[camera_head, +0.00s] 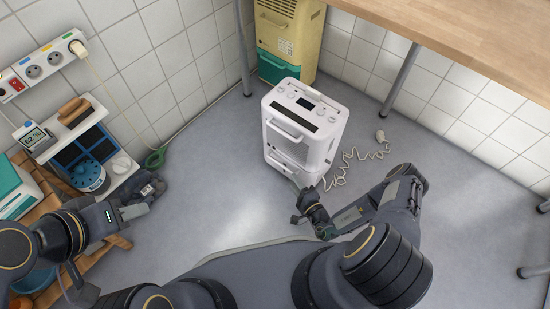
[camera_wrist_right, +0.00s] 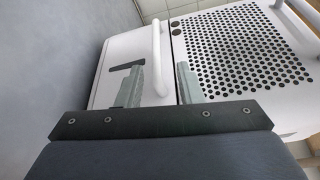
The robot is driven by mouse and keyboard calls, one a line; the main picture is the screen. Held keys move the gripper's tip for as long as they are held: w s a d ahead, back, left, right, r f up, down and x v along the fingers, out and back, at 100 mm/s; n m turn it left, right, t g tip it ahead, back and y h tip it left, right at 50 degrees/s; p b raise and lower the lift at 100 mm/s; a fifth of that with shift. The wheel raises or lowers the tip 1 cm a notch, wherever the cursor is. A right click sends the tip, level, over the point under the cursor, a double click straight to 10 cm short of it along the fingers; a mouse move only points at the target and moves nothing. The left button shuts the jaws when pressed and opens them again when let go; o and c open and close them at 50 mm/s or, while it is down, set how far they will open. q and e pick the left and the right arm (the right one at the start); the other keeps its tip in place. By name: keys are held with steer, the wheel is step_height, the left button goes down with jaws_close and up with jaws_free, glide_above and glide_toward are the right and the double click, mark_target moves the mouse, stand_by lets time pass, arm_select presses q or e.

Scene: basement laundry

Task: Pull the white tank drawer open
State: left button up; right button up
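The white dehumidifier (camera_head: 318,118) stands on the floor at the centre of the head view. Its white tank drawer (camera_head: 283,160) is the lower front part, and appears flush with the body. In the right wrist view the drawer front (camera_wrist_right: 112,78) shows a white bar handle (camera_wrist_right: 157,50) and a dark triangular mark. My right gripper (camera_head: 303,198) is low at the unit's front; in the wrist view its fingers (camera_wrist_right: 161,85) are apart, with the handle's near end between them. Contact is unclear. My left gripper (camera_head: 148,193) is at the left, away from the unit; its fingers are unclear.
A yellow and green unit (camera_head: 290,38) stands behind. A wooden table (camera_head: 470,40) with grey legs is at the upper right. A white cable (camera_head: 350,165) lies right of the dehumidifier. Open floor lies in front.

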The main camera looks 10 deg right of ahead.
mark_target(284, 168)
steer(key=b+x, duration=0.1)
steer(key=x, duration=0.1)
steer(key=b+x, duration=0.1)
steer(key=x, duration=0.2)
steer(key=b+x, duration=0.1)
steer(key=x, duration=0.2)
steer(key=shift+w+a+f, duration=0.1)
steer(key=shift+w+f, duration=0.1)
steer(key=shift+f, duration=0.1)
steer(key=shift+c, duration=0.2)
jaws_close()
